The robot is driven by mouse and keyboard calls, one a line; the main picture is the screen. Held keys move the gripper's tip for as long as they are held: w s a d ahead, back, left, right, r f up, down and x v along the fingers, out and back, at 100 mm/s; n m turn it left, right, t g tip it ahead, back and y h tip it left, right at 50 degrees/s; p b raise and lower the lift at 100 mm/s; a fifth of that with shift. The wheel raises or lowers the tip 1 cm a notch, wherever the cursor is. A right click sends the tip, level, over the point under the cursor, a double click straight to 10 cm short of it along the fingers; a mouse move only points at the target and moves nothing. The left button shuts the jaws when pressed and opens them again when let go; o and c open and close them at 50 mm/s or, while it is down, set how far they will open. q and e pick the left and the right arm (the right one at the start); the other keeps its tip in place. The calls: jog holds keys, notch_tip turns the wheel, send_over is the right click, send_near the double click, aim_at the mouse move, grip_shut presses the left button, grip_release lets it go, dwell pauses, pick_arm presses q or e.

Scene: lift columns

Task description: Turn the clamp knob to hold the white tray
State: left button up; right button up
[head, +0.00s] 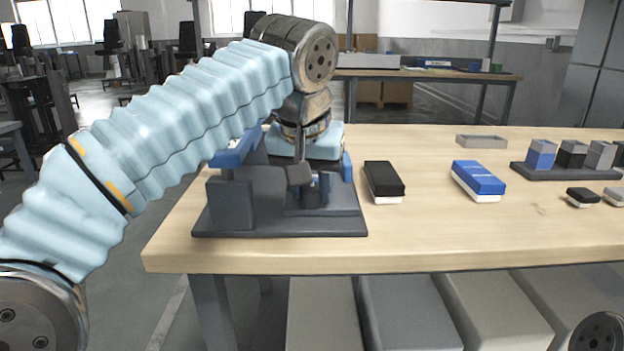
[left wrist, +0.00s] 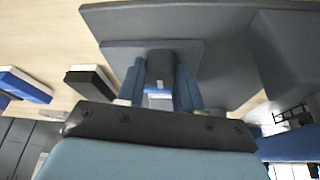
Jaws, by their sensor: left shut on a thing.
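A dark grey fixture (head: 280,226) with a flat base, an upright block and a blue part stands at the table's left front corner. I cannot make out a white tray clearly. My right gripper is out of view.
A black-and-white block (head: 384,182) and a blue-and-white block (head: 478,180) lie right of the fixture. A shallow grey tray (head: 482,141) lies farther back. A dark rack (head: 566,172) holds several blocks at the right. The table's front middle is clear.

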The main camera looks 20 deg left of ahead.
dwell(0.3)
pick_arm(q)
jog(key=o, duration=1)
jog(key=shift+o, duration=0.2)
jog(key=p+v, duration=0.4)
jog(key=v, duration=0.9)
jog(key=shift+r+p, duration=0.35)
jog(key=shift+p, duration=0.05)
jog(key=shift+s, duration=0.1)
